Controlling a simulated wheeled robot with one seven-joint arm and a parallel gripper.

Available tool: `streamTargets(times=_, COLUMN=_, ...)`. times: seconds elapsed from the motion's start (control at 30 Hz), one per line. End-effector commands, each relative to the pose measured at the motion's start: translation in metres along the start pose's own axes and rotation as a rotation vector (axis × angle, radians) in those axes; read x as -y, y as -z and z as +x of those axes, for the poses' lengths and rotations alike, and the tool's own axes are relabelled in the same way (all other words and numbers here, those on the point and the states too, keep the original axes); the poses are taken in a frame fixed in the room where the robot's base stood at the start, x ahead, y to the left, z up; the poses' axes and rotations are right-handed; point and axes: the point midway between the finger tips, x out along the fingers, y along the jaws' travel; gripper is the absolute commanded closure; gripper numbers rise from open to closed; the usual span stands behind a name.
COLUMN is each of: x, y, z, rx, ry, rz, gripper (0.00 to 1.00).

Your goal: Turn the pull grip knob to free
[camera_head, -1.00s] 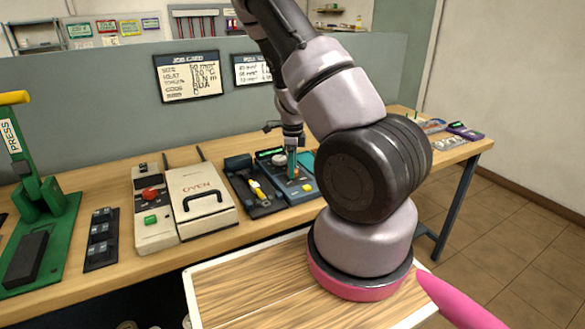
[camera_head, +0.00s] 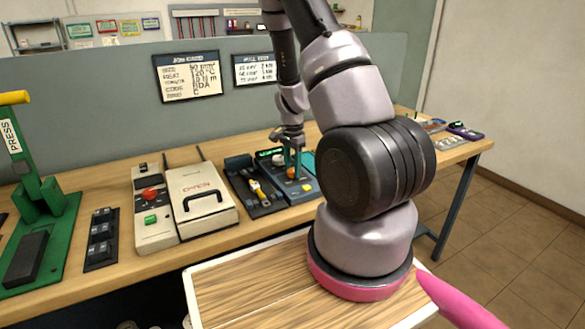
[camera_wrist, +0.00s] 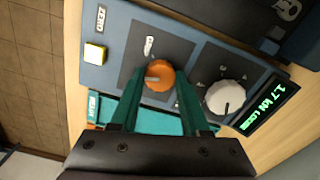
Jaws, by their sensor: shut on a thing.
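The orange knob (camera_wrist: 160,75) is on the dark plate of a blue tester box (camera_wrist: 110,72). In the wrist view the two teal fingers of my gripper (camera_wrist: 158,80) stand on either side of it and are shut on it. The knob's pale pointer mark faces left in that view. In the head view my gripper (camera_head: 295,160) reaches down to the box, with the orange knob (camera_head: 292,173) partly hidden by a finger. The small print around the knob is too small to read.
A white knob (camera_wrist: 225,97) sits beside the orange one. A green display (camera_wrist: 267,104) starts with 1.7 kN. A yellow button (camera_wrist: 95,53) is at the box's other end. A tool tray (camera_head: 262,205) and a cream case (camera_head: 203,197) stand left on the bench.

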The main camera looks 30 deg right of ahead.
Motion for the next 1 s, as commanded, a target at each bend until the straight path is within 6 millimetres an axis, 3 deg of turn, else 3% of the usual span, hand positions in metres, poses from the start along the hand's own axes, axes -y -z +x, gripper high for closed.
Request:
streamTargets(times=0.5, x=0.0005, y=0.0011, z=-0.0006, rx=-0.002, ry=0.002, rz=-0.41, gripper=1.0)
streamTargets(times=1.0, x=0.0006, y=0.0007, z=-0.0004, rx=-0.002, ry=0.001, rz=-0.541, gripper=1.0)
